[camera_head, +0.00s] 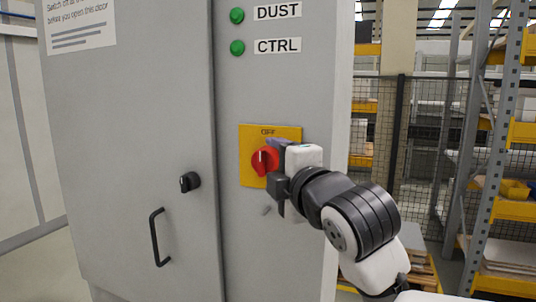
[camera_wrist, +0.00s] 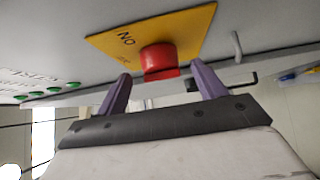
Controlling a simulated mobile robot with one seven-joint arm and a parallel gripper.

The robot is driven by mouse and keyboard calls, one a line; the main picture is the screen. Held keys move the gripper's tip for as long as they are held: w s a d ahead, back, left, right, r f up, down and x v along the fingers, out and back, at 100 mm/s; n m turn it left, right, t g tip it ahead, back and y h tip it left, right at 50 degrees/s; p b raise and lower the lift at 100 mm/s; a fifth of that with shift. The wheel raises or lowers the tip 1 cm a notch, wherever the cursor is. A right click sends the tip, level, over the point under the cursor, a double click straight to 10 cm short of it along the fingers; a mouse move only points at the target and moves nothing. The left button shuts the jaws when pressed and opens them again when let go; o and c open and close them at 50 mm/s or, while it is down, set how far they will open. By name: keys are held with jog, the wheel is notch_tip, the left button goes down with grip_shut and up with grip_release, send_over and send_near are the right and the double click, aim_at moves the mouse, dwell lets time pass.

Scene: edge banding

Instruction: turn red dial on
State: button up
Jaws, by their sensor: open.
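The red dial (camera_head: 265,161) sits on a yellow plate (camera_head: 250,140) on the grey cabinet's right panel. "OFF" is printed at the top of the plate in the head view, and the dial's pale mark stands roughly upright. My gripper (camera_head: 273,162) is at the right side of the dial, partly covering the plate. In the wrist view the red dial (camera_wrist: 158,60) is ahead of my gripper (camera_wrist: 160,82), in line with the gap between the two purple fingers. The fingers are apart and empty. The yellow plate (camera_wrist: 195,30) shows "ON" there. I cannot tell whether a finger touches the dial.
The grey cabinet (camera_head: 140,110) carries a black knob (camera_head: 190,181) and a black handle (camera_head: 157,237) left of the dial. Green lamps (camera_head: 237,47) are above it. A small grey peg (camera_wrist: 238,45) sticks out near the plate. Mesh fencing and shelving stand at the right.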

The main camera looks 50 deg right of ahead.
aim_at(268, 164)
jog(key=shift+p+x, duration=0.35)
jog(key=shift+x, duration=1.35)
jog(key=c, duration=1)
jog(key=shift+o, duration=0.2)
jog(key=shift+f, duration=0.1)
